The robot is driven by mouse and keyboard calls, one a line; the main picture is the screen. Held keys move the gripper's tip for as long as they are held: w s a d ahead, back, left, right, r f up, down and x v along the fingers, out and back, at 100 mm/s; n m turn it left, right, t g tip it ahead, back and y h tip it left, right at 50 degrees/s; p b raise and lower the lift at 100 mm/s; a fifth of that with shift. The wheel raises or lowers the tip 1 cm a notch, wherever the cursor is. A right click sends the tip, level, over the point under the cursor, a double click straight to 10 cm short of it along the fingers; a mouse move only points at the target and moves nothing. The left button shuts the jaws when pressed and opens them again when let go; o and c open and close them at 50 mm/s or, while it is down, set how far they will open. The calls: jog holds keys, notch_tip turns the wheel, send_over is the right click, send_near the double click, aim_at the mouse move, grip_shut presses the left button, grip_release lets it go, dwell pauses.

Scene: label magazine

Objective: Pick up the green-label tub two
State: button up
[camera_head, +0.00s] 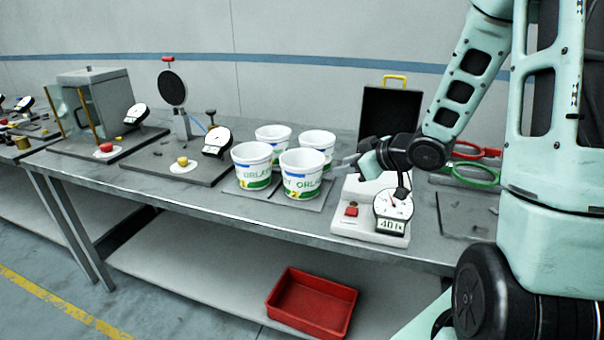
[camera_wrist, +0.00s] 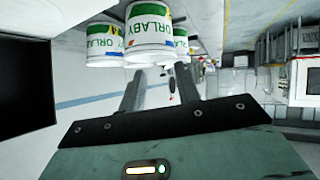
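Several white tubs with green labels stand close together on a dark plate on the bench. The front right tub (camera_head: 302,176) shows a yellow mark that looks like a 2; the front left tub (camera_head: 252,168) shows one like a 1. Two more tubs stand behind, their numbers unreadable. My gripper (camera_head: 343,163) is just right of the tubs, pointing left at them, apart from the front right one. In the wrist view its fingers (camera_wrist: 158,80) are spread with nothing between them. A near tub (camera_wrist: 148,38) is ahead, partly cut off; I cannot tell its number.
A white device with a dial (camera_head: 393,207) and red button sits under and right of my gripper. A black case (camera_head: 390,112) stands behind. Green-handled (camera_head: 474,173) and red-handled tools lie at right. A red tray (camera_head: 312,303) is on the lower shelf. Another dial device (camera_head: 216,141) stands left.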

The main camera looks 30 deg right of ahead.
jog(key=r+t+y, duration=0.1)
jog(key=y, duration=0.1)
jog(key=n, duration=0.1)
send_near(302, 175)
jog(key=w+a, duration=0.2)
jog(key=w, duration=0.4)
jog(key=shift+a+p+x, duration=0.25)
jog(key=shift+p+x, duration=0.3)
jog(key=shift+x, duration=0.75)
jog(key=shift+a+p+x, duration=0.25)
jog(key=shift+p+x, duration=0.3)
jog(key=shift+x, duration=0.75)
jog(key=shift+s, duration=0.2)
jog(key=shift+c, duration=0.3)
grip_shut()
